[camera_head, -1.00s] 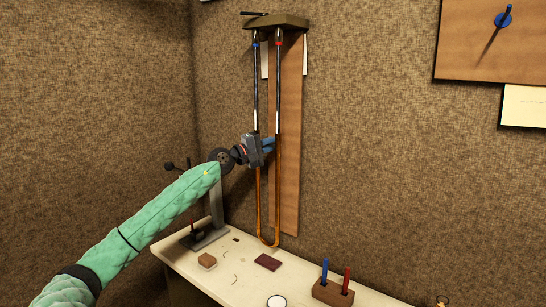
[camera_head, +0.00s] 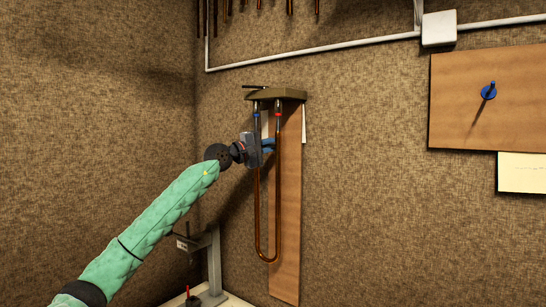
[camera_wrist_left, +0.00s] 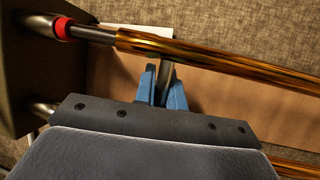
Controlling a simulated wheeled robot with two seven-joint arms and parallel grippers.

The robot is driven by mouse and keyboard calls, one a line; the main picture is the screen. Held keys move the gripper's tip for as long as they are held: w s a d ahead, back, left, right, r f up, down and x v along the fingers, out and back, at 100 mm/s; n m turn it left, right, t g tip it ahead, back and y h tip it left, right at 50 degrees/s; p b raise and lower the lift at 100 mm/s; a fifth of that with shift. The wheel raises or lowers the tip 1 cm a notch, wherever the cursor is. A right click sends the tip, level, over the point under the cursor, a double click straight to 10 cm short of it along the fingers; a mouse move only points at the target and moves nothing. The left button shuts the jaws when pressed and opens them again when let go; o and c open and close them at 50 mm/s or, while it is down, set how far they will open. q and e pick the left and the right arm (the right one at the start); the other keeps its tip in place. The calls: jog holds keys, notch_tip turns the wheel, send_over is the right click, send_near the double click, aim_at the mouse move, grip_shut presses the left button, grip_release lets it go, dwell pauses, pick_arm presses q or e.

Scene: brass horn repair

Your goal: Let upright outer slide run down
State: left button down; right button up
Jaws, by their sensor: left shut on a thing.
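The outer slide (camera_head: 257,215) is a long brass U that hangs upright, its bend at the bottom. It is pushed up over inner tubes under an olive wall bracket (camera_head: 275,96). One tube top has a blue ring (camera_head: 256,114), the other a red ring (camera_head: 278,115). My left gripper (camera_head: 268,145) is high on the slide, near the bracket. In the left wrist view its blue fingers (camera_wrist_left: 163,85) are shut on a grey cross brace (camera_wrist_left: 167,72) beside the brass tube (camera_wrist_left: 220,60). A short bare length of inner tube (camera_wrist_left: 92,34) shows below the red ring.
A wooden board (camera_head: 289,200) is behind the slide. A grey stand (camera_head: 214,262) is at the lower left, on a pale bench (camera_head: 236,301) mostly out of view. A white conduit (camera_head: 330,48) runs above.

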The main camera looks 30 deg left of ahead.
pick_arm(q)
jog(key=shift+r, duration=0.35)
pick_arm(e)
jog(key=shift+s, duration=0.5)
pick_arm(q)
jog(key=c, duration=1.5)
grip_release()
pick_arm(e)
jog(key=shift+w+a, duration=0.1)
jog(key=shift+w, duration=0.1)
